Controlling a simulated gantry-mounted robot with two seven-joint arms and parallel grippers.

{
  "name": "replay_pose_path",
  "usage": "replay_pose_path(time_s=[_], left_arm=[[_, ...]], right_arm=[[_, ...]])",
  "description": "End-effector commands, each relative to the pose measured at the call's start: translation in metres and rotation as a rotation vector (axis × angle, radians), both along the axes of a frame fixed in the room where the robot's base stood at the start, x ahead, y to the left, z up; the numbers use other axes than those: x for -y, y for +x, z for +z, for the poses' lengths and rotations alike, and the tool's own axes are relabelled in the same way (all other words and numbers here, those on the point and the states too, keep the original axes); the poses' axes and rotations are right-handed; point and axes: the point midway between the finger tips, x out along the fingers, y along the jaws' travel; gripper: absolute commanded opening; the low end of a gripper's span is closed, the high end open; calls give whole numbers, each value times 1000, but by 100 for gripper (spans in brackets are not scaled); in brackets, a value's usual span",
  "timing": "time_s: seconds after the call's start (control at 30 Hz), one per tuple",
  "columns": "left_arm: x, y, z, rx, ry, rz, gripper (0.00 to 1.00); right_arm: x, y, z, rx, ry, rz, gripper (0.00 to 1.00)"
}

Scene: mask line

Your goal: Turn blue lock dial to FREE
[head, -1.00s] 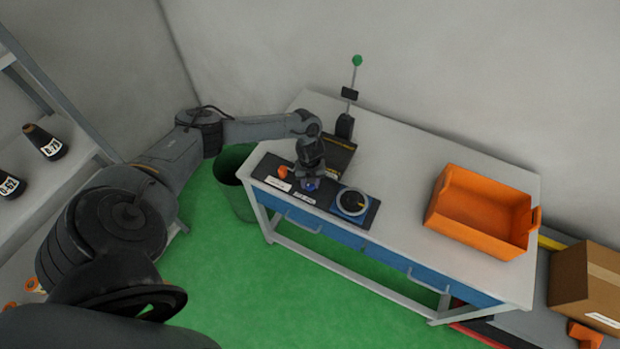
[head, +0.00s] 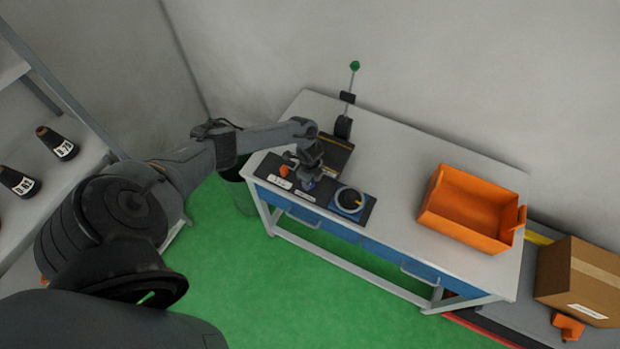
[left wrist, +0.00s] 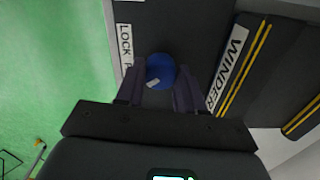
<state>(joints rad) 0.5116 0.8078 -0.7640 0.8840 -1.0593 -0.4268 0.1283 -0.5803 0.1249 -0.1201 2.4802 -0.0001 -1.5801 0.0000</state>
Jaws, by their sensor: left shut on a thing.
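The blue lock dial (left wrist: 160,70) sits on the dark panel (left wrist: 200,25), beside a white label that reads "LOCK" and is partly hidden. A light mark shows on the dial's lower left in the left wrist view. My left gripper (head: 309,184) reaches down onto the dial, which is mostly hidden in the head view. In the left wrist view, the fingers of my left gripper (left wrist: 160,88) are on either side of the dial and shut on it. The word FREE is not readable in either view. My right gripper is not in view.
A post with a green ball (head: 355,66) stands behind. An orange bin (head: 470,212) is on the table's right. The table's middle (head: 395,165) is clear.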

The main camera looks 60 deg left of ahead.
Motion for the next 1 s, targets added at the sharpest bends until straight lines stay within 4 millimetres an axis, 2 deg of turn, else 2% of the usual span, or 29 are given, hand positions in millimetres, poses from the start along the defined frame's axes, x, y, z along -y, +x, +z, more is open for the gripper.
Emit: replay_pose_path(time_s=[0.3, 0.83, 0.87, 1.0], left_arm=[[1, 0, 2, 0, -1, 123, 7], [0, 1, 1, 1, -2, 147, 7], [0, 0, 1, 1, -2, 147, 39], [0, 0, 1, 0, -1, 147, 60]], right_arm=[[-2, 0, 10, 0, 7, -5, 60], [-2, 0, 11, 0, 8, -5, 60], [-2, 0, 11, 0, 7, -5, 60], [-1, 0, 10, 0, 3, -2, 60]])
